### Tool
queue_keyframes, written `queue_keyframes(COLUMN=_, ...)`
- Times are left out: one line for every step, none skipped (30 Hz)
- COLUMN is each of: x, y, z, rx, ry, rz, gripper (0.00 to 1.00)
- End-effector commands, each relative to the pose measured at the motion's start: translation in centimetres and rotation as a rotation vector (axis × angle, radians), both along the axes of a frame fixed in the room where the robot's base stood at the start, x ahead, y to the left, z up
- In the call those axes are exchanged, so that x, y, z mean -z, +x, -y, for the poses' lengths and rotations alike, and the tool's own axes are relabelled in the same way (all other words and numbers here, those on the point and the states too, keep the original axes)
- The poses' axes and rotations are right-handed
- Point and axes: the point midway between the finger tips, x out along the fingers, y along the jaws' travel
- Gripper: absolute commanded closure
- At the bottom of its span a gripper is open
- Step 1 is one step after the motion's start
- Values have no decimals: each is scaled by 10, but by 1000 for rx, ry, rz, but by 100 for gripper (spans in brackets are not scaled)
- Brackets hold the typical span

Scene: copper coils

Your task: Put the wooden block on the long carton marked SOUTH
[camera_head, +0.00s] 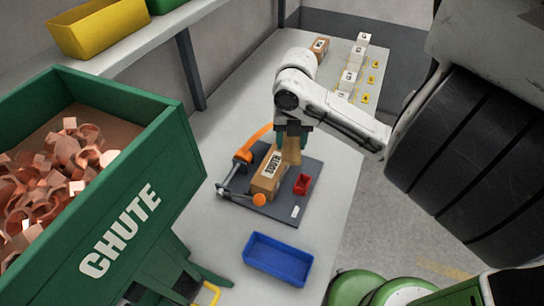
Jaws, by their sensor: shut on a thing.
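The long carton marked SOUTH (265,182) is brown and lies on a dark grey board on the table. My gripper (293,138) points down at the carton's far right end. It is shut on the wooden block (292,154), a tan upright piece showing below the jaws. The block overlaps the carton's right side in this view; I cannot tell whether it touches the carton or is above or beside it. My wrist hides part of the block's top.
The grey board (236,205) also carries an orange-handled clamp (243,156) and a small red bin (303,184). A blue tray (278,259) lies nearer. A green chute (125,225) full of copper coils stands left. Small cartons and yellow tags line the far table.

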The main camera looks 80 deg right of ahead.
Motion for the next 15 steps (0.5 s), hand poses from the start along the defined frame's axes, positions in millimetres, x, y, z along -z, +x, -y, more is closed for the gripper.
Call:
queue_keyframes(x=11, y=10, z=-1, rx=0, ry=5, rz=2, gripper=78)
queue_keyframes(x=18, y=15, z=0, rx=0, ry=6, rz=2, gripper=78)
queue_keyframes(x=25, y=20, z=0, rx=-1, ry=6, rz=2, gripper=78)
queue_keyframes(x=28, y=24, z=1, rx=1, ry=5, rz=0, gripper=78)
queue_keyframes(x=32, y=27, z=2, rx=0, ry=4, rz=-1, gripper=78)
queue_keyframes(x=38, y=32, z=3, rx=-1, ry=3, rz=0, gripper=78)
queue_keyframes(x=41, y=35, z=3, rx=-1, ry=3, rz=0, gripper=78)
queue_keyframes(x=44, y=37, z=3, rx=-1, ry=3, rz=-1, gripper=78)
queue_keyframes(x=47, y=40, z=4, rx=0, ry=1, rz=-1, gripper=78)
queue_keyframes(x=50, y=41, z=5, rx=1, ry=1, rz=-1, gripper=78)
queue_keyframes(x=51, y=43, z=5, rx=1, ry=1, rz=0, gripper=78)
queue_keyframes(x=52, y=44, z=5, rx=0, ry=1, rz=1, gripper=78)
queue_keyframes(x=54, y=45, z=5, rx=0, ry=1, rz=1, gripper=78)
queue_keyframes(x=55, y=46, z=5, rx=0, ry=1, rz=1, gripper=78)
queue_keyframes(x=57, y=48, z=5, rx=1, ry=1, rz=0, gripper=78)
